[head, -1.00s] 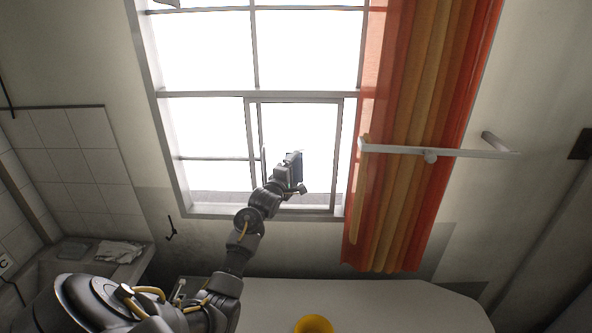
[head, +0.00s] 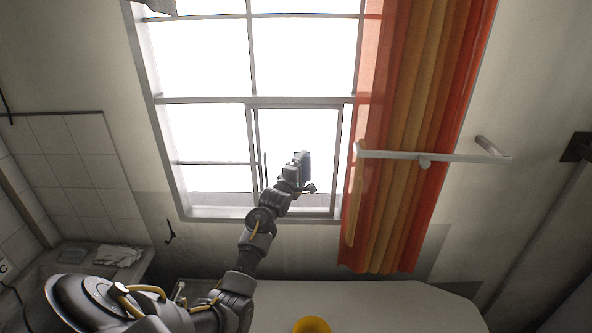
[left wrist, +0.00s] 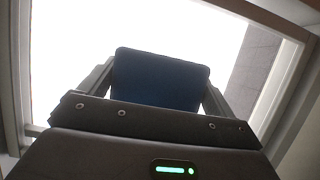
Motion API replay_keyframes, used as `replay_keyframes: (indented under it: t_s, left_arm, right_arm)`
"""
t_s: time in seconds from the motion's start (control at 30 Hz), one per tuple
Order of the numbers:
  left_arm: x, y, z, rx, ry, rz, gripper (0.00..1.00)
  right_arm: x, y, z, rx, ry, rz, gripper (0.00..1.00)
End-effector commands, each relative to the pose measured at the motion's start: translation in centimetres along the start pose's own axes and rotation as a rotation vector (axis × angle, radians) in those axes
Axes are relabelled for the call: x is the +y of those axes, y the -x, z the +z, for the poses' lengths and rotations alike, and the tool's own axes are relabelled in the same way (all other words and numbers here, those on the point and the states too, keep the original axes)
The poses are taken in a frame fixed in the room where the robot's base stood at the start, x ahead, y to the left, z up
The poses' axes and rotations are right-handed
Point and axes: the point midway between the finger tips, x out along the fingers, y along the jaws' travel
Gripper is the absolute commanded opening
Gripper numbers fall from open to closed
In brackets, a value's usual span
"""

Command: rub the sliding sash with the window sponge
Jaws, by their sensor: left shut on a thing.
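The sliding sash (head: 298,106) is the lower right framed pane of the bright window, and its frame also shows in the left wrist view (left wrist: 283,88). My left gripper (head: 301,172) reaches up in front of the pane. It is shut on the window sponge (head: 306,165), a dark blue block that shows between the fingers in the left wrist view (left wrist: 160,80). The sponge stands before the glass; I cannot tell whether it touches it. My right gripper is in neither view.
An orange striped curtain (head: 397,190) hangs right of the sash, with a white rail (head: 440,157) in front of it. A pale counter (head: 370,300) with a yellow round thing (head: 311,325) lies below. A folded cloth (head: 118,256) lies on the tub ledge at left.

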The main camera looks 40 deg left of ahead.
Motion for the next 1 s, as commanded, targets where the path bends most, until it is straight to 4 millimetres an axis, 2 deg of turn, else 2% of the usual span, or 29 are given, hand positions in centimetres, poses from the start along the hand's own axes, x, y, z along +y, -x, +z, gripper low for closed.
replay_keyframes:
  t_s: [0.23, 0.6, 1.0]
  left_arm:
    - [0.1, -0.2, 0.3, 0.001, 0.000, 0.002, 0.72]
    - [0.0, -1.2, 3.1, 0.001, 0.000, 0.002, 0.72]
    - [0.0, -1.7, 4.2, 0.000, 0.001, 0.002, 0.72]
  right_arm:
    - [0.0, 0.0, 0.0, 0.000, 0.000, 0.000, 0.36]
    - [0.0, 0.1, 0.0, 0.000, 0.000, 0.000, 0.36]
    - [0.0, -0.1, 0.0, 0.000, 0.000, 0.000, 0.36]
